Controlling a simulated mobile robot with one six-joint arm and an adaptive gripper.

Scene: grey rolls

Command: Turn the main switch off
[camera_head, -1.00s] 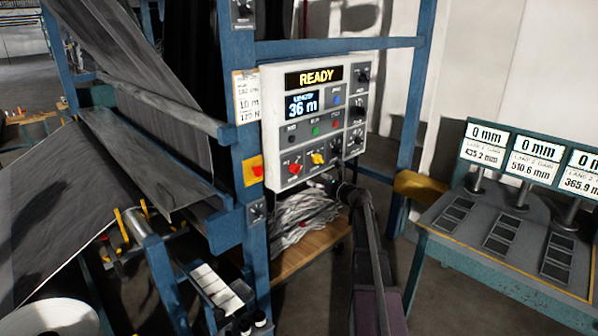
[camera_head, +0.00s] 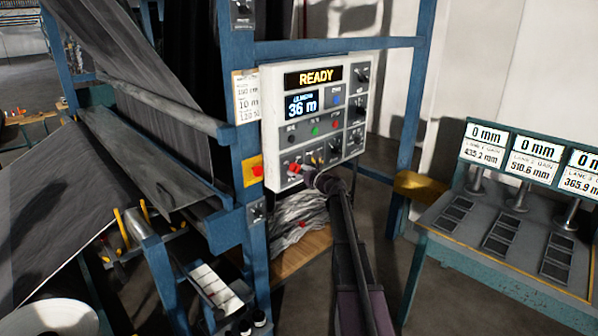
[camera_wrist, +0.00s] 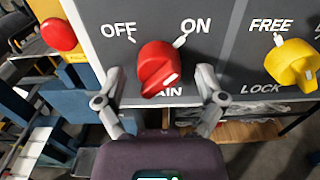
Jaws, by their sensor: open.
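The red main switch (camera_wrist: 158,68) is a rotary knob on the control panel (camera_head: 275,125), between the OFF and ON labels in the wrist view. Its white line slants up and right, toward the ON side. In the head view the red knob (camera_head: 294,168) shows at the panel's lower left. My gripper (camera_wrist: 159,72) is open, with one finger on each side of the knob, low in the wrist view. I cannot tell whether either finger touches it. In the head view my gripper (camera_head: 311,178) is close to the panel's lower edge.
A yellow FREE/LOCK knob (camera_wrist: 292,64) is right of the switch. A red button (camera_wrist: 58,34) on a yellow plate is to its left. The panel display (camera_head: 316,78) reads READY. Blue frame posts (camera_head: 237,110) flank the panel. A gauge table (camera_head: 500,240) stands at right.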

